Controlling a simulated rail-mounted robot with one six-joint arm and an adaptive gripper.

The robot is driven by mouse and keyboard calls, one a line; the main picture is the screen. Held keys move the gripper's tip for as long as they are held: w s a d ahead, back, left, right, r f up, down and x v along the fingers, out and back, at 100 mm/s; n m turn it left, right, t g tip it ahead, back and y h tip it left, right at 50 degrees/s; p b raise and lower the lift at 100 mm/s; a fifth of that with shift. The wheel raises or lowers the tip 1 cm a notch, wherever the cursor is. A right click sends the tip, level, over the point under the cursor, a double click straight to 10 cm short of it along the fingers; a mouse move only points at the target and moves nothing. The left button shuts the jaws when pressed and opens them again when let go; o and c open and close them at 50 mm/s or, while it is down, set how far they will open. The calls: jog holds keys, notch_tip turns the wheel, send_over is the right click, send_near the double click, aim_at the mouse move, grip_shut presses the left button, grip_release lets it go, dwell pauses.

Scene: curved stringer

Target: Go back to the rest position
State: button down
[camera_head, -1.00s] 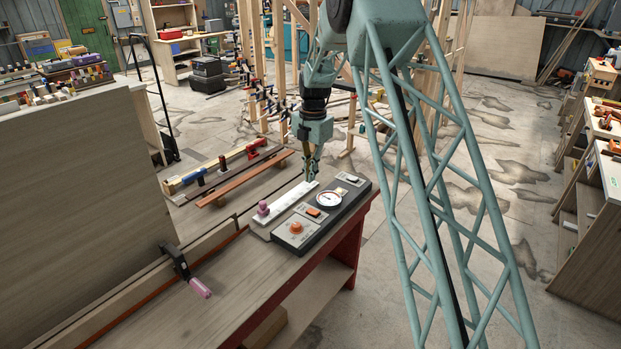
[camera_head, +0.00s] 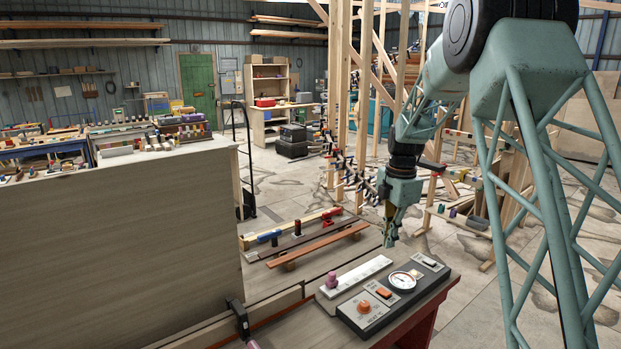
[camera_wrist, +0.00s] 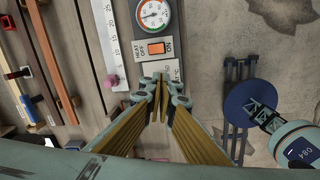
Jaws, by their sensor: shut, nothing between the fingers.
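My gripper (camera_head: 390,240) hangs from my arm, pointing down, above the far end of the control panel (camera_head: 395,295) on the bench. It is shut and empty. In the wrist view my gripper's fingers (camera_wrist: 163,88) come together near the panel's edge, with the dial (camera_wrist: 153,14) and orange switch (camera_wrist: 156,48) in front of them. The white scale strip (camera_head: 357,276) with a pink knob (camera_head: 332,280) lies along the left side of the panel. I cannot tell the exact height of the fingertips over the panel.
A tall wooden board (camera_head: 120,240) stands at the left, with a clamp (camera_head: 238,318) at its lower corner. Clamps and wooden strips (camera_head: 318,245) lie behind the panel. A timber frame with several clamps (camera_head: 345,170) stands behind my arm. Open floor (camera_head: 285,185) shows at the back.

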jog(key=s+a+r+m+t+b, duration=0.1)
jog(key=s+r+m, duration=0.4)
jog(key=s, duration=0.4)
jog(key=s+a+r+m+b, duration=0.1)
jog(key=s+r+m, duration=0.1)
jog(key=s+r, duration=0.6)
jog(key=s+a+r+m+t+b, duration=0.1)
jog(key=s+r+m, duration=0.35)
jog(key=s, duration=0.55)
jog(key=s+a+f+m+t+b, duration=0.1)
jog(key=s+m, duration=0.9)
jog(key=s, duration=2.3)
notch_tip(320, 180, down, 2)
jog(key=b, duration=0.3)
jog(key=shift+s+a+f+m, duration=0.15)
jog(key=shift+s+a+m, duration=0.1)
jog(key=shift+s+m, duration=0.1)
